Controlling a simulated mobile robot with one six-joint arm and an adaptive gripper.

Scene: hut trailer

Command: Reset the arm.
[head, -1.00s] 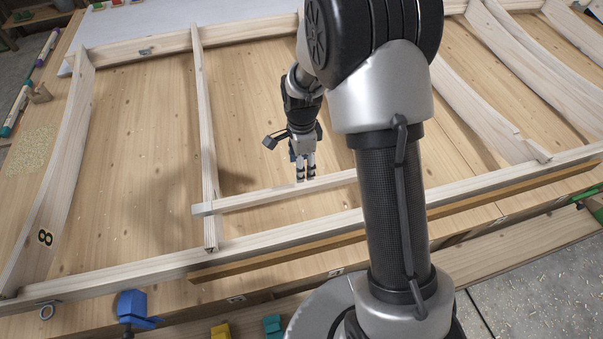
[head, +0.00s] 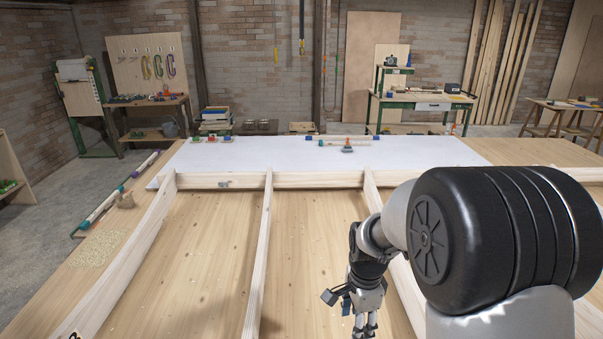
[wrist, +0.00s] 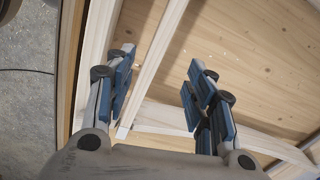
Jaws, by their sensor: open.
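My gripper (head: 366,325) hangs low in the head view, fingers pointing down over the wooden table between pale timber ribs. Its fingertips are near the bottom edge of that view. In the wrist view my gripper (wrist: 160,62) is open, with its two blue-padded fingers wide apart. A thin pale timber strip (wrist: 158,50) runs diagonally in view between the fingers, and nothing is visibly clamped. I cannot tell how far the fingertips are above the wood.
A timber frame with ribs (head: 258,250) and a cross rail (head: 315,179) lies on the table. Behind it is a white sheet (head: 320,153) with small items. A green-framed bench (head: 425,105) stands at the back. Open floor (head: 55,190) shows at left.

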